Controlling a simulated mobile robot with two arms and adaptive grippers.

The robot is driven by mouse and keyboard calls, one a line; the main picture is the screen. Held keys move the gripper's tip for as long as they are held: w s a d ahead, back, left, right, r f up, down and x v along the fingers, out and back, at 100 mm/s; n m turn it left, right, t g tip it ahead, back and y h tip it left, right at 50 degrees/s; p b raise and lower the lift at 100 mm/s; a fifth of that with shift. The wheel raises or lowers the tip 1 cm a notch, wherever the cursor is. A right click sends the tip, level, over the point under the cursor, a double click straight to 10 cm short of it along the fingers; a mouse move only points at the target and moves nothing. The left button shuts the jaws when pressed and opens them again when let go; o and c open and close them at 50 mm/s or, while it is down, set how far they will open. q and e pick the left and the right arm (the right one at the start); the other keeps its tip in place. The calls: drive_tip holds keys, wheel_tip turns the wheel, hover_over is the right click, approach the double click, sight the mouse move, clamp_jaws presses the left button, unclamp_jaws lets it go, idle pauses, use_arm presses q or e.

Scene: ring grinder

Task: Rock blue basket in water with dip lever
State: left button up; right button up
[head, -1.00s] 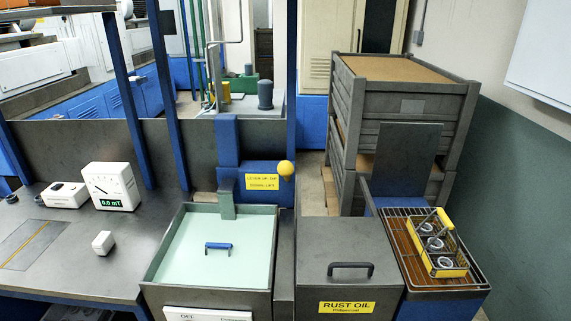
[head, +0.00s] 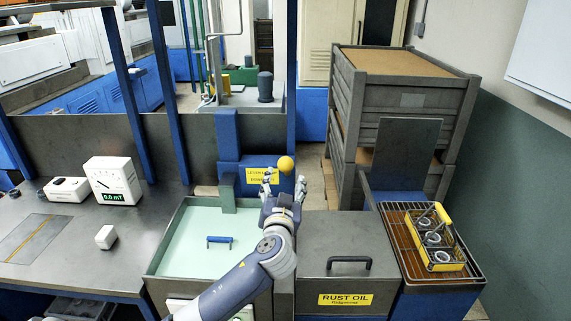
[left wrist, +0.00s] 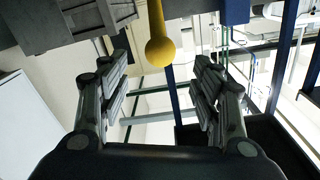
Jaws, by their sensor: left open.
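The dip lever ends in a yellow ball knob (head: 286,164) on the blue lever housing (head: 228,150) behind the water tank (head: 165,245). The knob also shows in the left wrist view (left wrist: 160,52), with its yellow stem. My left gripper (head: 284,183) is open, its fingers on either side of the knob but apart from it. In the left wrist view my open fingers (left wrist: 160,65) flank the knob with clear gaps. A blue handle (head: 219,239) shows at the pale green water in the tank; the rest of the blue basket is hidden. My right gripper is not in view.
A lidded rust oil box (head: 345,245) stands right of the tank. A yellow basket (head: 445,254) with ring parts sits on a wire rack tray (head: 409,262). A gauge (head: 112,180) and small white block (head: 105,237) stand on the left bench. Blue posts rise behind.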

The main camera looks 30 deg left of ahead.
sight(285, 168)
use_arm(q)
drive_tip(key=p+x, duration=0.3)
drive_tip(key=x, duration=0.5)
drive_tip(key=shift+a, duration=0.1)
drive_tip(key=shift+x, duration=0.9)
clamp_jaws()
drive_tip(key=shift+f+b, duration=0.3)
drive_tip(key=shift+f, duration=0.1)
drive_tip(key=s+d+f+t+b, duration=0.1)
drive_tip(key=f+b, duration=0.4)
drive_tip(key=b, duration=0.6)
drive_tip(key=s+d+f+t+y+b, duration=0.1)
drive_tip(key=f+b, duration=0.4)
drive_tip(key=b, duration=0.5)
drive_tip(key=s+d, duration=0.1)
drive_tip(key=s, duration=0.1)
drive_tip(key=shift+s+b, duration=0.3)
drive_tip(key=shift+b, duration=0.05)
